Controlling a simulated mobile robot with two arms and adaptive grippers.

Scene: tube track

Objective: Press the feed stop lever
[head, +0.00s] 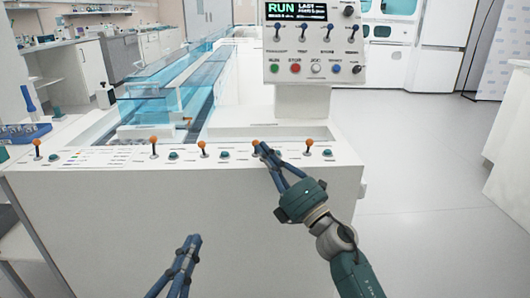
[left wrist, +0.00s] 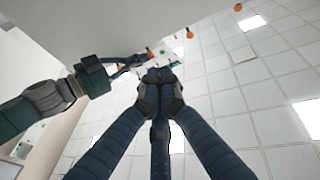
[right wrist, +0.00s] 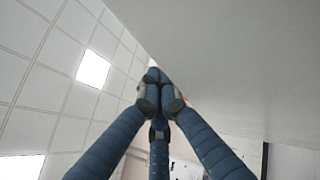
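A white console (head: 110,200) carries a row of several orange-knobbed levers along its top. Their labels are too small to read, so I cannot tell which is the feed stop lever. My right gripper (head: 262,150) is shut, its fingertips at one orange knob (head: 256,143), right of the row's middle. I cannot tell whether they touch it.
Another orange lever (head: 308,144) stands just right of my right gripper, and one (head: 202,147) to its left. Teal buttons (head: 225,155) sit between levers. A control panel with a RUN display (head: 296,12) stands behind. Blue transparent track covers (head: 170,70) run back at left.

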